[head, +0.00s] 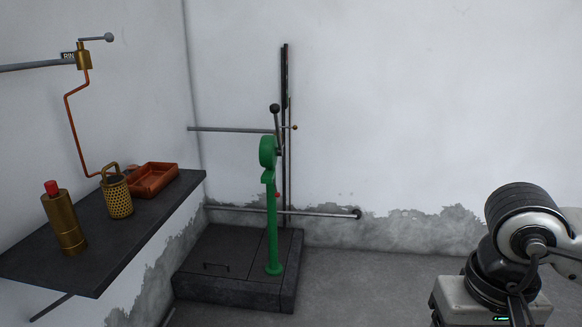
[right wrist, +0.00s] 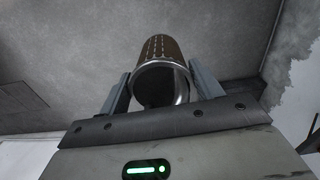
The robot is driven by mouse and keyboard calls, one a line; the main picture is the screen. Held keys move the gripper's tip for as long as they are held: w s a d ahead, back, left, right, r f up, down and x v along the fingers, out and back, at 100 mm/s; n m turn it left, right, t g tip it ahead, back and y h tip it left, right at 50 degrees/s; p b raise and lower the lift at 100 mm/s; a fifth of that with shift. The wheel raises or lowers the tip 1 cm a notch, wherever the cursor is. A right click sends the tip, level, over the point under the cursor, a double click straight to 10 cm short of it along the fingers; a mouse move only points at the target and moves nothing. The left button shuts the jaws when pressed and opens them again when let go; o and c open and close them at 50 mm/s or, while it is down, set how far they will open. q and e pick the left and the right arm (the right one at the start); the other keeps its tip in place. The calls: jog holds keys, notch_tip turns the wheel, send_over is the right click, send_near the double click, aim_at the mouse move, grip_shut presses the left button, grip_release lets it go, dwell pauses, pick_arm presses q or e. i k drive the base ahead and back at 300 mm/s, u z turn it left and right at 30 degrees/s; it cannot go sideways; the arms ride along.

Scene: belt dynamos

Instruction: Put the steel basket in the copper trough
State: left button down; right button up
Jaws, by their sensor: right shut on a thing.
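My right gripper (right wrist: 161,88) is shut on the steel basket (right wrist: 160,48), a perforated cylinder with a shiny rim and a curved steel handle, seen between the two fingers in the right wrist view. The floor shows behind it. In the head view only my right wrist shows at the lower right; its fingers and the steel basket are below the frame. The copper trough (head: 153,180), a shallow reddish rectangular tray, sits at the back of the dark wall shelf at left, far from my right arm. My left gripper is not in view.
A brass perforated basket (head: 117,197) with a handle stands just in front of the trough on the shelf (head: 130,240). A brass cylinder with red top (head: 63,220) stands nearer. A green lever post (head: 270,210) rises from a dark floor platform (head: 215,265). A copper pipe (head: 75,135) runs above the shelf.

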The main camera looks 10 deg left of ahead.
aim_at(156, 179)
jog(key=i, duration=2.1)
jog(key=u, duration=2.75)
jog(key=i, duration=0.5)
